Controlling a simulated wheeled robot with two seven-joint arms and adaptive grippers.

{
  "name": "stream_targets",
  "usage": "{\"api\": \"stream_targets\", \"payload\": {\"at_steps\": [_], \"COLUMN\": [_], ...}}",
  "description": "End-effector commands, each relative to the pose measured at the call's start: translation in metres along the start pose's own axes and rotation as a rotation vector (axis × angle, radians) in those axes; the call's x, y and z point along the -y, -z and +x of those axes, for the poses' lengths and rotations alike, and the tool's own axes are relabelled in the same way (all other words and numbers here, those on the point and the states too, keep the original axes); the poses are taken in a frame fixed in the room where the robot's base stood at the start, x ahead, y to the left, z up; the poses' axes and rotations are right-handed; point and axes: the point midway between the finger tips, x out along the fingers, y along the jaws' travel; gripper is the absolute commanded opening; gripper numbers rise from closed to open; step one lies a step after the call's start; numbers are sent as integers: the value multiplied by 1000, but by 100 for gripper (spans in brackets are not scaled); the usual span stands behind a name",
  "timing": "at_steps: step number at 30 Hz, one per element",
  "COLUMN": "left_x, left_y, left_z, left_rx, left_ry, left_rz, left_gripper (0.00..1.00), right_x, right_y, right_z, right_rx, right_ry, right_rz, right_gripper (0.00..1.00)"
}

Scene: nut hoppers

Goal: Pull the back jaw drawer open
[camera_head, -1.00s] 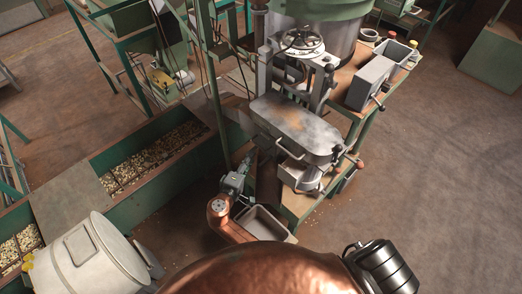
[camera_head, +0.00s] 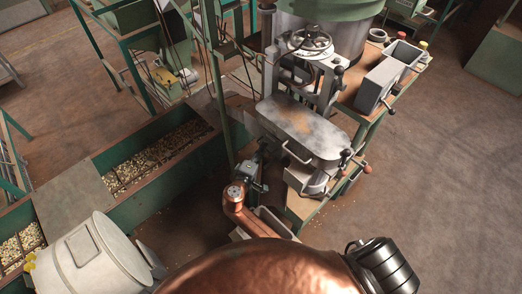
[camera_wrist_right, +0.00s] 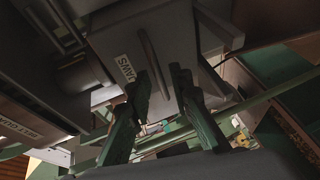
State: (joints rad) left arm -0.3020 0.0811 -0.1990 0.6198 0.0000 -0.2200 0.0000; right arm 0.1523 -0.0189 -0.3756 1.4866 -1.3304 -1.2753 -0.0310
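In the right wrist view, a grey drawer front (camera_wrist_right: 182,48) carries a white label reading JAWS (camera_wrist_right: 125,68). A slim dark bar handle (camera_wrist_right: 148,48) runs along this front. My right gripper (camera_wrist_right: 161,73) is open, and its two green-grey fingers point at the front, one on each side of the handle's lower end in the picture. I cannot tell how deep the fingers reach around it. In the head view, my right gripper (camera_head: 259,160) is beside the grey machine (camera_head: 305,128), left of its lower part. The drawer front is not clear there. My left gripper is not in view.
A grey bin (camera_head: 272,219) lies below my right wrist. A green post (camera_head: 219,100) stands left of the machine. A long green trough (camera_head: 165,185) with nuts and a pale drum (camera_head: 92,258) are at left. Open floor (camera_head: 440,170) lies at right.

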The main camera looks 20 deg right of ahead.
Motion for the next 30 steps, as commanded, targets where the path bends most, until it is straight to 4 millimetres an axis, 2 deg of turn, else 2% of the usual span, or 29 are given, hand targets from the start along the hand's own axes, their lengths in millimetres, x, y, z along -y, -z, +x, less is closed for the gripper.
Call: {"api": "stream_targets", "payload": {"at_steps": [8, 26, 30], "left_x": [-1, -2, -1], "left_y": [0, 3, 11], "left_z": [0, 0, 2], "left_rx": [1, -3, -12], "left_ry": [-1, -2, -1], "left_rz": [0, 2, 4], "left_gripper": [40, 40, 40], "right_x": [0, 0, 0], "right_y": [1, 3, 3], "right_z": [0, -1, 0], "right_rx": [-1, -5, 3], "right_ry": [0, 0, 0], "right_rz": [-1, -1, 1], "right_gripper": [0, 0, 0]}}
